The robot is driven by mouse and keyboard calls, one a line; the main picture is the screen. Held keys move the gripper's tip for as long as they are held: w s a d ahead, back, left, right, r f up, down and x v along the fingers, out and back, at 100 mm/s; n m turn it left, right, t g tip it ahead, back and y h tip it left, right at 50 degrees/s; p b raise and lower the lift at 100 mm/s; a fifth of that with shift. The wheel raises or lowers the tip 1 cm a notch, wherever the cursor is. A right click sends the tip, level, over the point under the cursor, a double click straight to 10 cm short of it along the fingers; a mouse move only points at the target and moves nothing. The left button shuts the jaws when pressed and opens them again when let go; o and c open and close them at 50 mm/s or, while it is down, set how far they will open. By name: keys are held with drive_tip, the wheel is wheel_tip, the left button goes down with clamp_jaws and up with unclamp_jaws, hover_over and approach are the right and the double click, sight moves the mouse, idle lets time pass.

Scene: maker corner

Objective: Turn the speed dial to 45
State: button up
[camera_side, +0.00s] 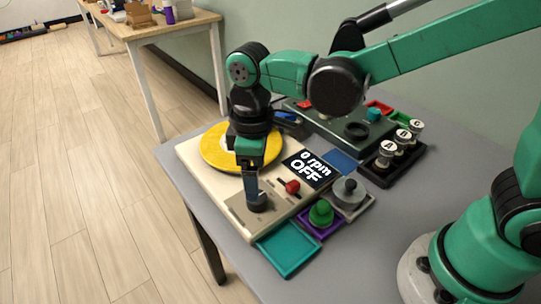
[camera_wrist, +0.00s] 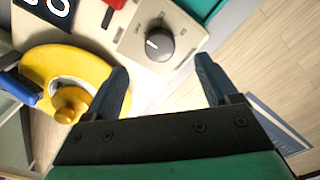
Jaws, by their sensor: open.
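The speed dial (camera_wrist: 159,44) is a dark round knob with a white pointer line, on a pale plate of the cream turntable unit (camera_side: 221,190). In the side view the dial (camera_side: 257,203) sits at the unit's front corner, partly hidden by my fingers. My gripper (camera_wrist: 165,88) is open and empty. In the wrist view the dial lies ahead of the gap between the fingertips, not visibly touched by either. In the side view my gripper (camera_side: 252,188) points down just above the dial.
A yellow disc (camera_side: 213,150) lies on the unit beside my gripper. A red slider knob (camera_side: 293,187) is close to the dial. A green knob (camera_side: 321,213), a grey knob (camera_side: 350,189) and a teal tray (camera_side: 289,250) stand nearby. The table edge is close on the left.

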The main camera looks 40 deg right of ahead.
drive_tip(key=shift+f, duration=2.65)
clamp_jaws()
